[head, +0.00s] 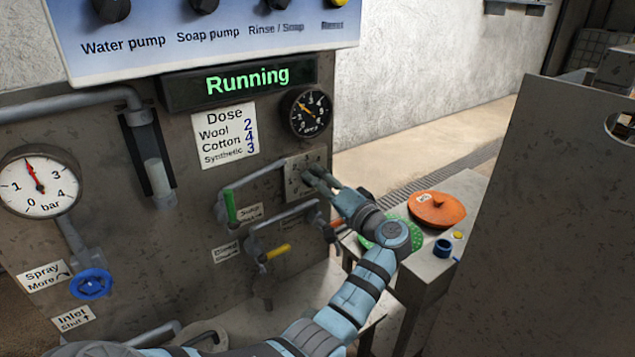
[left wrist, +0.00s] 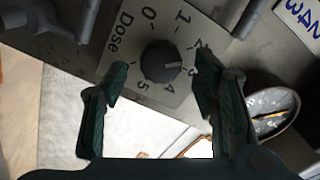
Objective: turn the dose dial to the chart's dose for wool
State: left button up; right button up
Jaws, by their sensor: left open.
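The dose dial is a dark round knob (left wrist: 160,62) on a pale plate (left wrist: 118,72) marked 0 to 5 and "Dose" in the left wrist view. Its white mark points about at 3. In the head view the plate (head: 291,180) is partly hidden behind my left gripper (head: 318,181). That gripper is open, its fingers (left wrist: 160,98) on either side of the knob's near edge; I cannot tell whether they touch it. The dose chart (head: 228,135) reads Wool 2, Cotton 4, Synthetic 3. My right gripper is not in view.
A green-handled lever (head: 230,207) and a yellow-handled lever (head: 276,251) sit left of and below the dial. A round gauge (head: 306,112) is above it. The display (head: 240,80) reads "Running".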

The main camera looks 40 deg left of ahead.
pick_arm(q)
jog(key=v, duration=0.6)
